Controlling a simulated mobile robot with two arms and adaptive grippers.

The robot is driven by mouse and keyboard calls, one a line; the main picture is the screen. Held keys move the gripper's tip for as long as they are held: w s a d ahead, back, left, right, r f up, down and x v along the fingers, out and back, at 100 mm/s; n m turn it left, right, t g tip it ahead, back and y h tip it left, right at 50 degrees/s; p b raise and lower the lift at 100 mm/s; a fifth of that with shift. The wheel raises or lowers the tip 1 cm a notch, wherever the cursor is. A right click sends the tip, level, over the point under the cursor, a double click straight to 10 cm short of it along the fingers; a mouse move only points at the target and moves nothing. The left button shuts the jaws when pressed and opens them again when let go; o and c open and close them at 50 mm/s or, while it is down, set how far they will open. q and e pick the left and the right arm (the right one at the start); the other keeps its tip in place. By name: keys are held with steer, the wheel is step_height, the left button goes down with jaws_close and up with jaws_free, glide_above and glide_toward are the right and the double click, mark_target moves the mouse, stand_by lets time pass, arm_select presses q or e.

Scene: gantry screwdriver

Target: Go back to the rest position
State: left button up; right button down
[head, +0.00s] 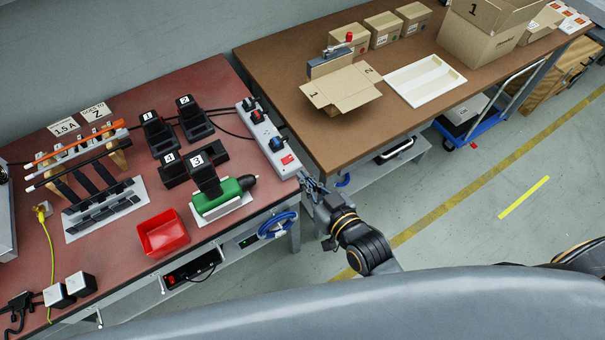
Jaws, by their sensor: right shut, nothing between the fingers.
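My right gripper (313,187) is seen from above, close to the front right corner of the red-topped table (110,240), just off the end of the power strip. Its fingers are small and dark in the picture; they are shut with nothing between them. The green screwdriver (226,197) lies on a white holder at the table's front edge, to the left of the gripper and apart from it. My left gripper is not in view.
A red bin (163,233), numbered black chargers (158,137) and a white power strip (268,140) stand on the red table. The brown table (310,130) holds boxes and a white tray (424,80). Open floor (460,220) lies at the right.

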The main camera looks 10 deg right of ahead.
steer(key=shift+f, duration=0.1)
stand_by(0.4)
steer(key=s+d+f+g+h, duration=0.1)
steer(key=s+d+f+g, duration=0.15)
steer(key=f, duration=0.65)
steer(key=s+d+f+g+h, duration=0.15)
steer(key=s+f, duration=0.25)
steer(key=f, duration=0.5)
steer(key=s+d+f+g+h, duration=0.1)
steer(key=s+d+f+g, duration=0.15)
steer(key=f, duration=0.65)
steer(key=s+d+f+g, duration=0.2)
steer(key=s+f, duration=0.3)
steer(key=s, duration=0.3)
steer(key=s+d+f+g+h, duration=0.1)
steer(key=s+d+f+g, duration=0.1)
steer(key=s+f, duration=0.4)
steer(key=s+d+f+m+g+h, duration=0.1)
steer(key=s+d+f+g, duration=0.2)
steer(key=s+f, duration=0.3)
steer(key=s+d, duration=0.1)
steer(key=s, duration=0.4)
steer(key=shift+s+d, duration=0.3)
steer(key=shift+s, duration=0.1)
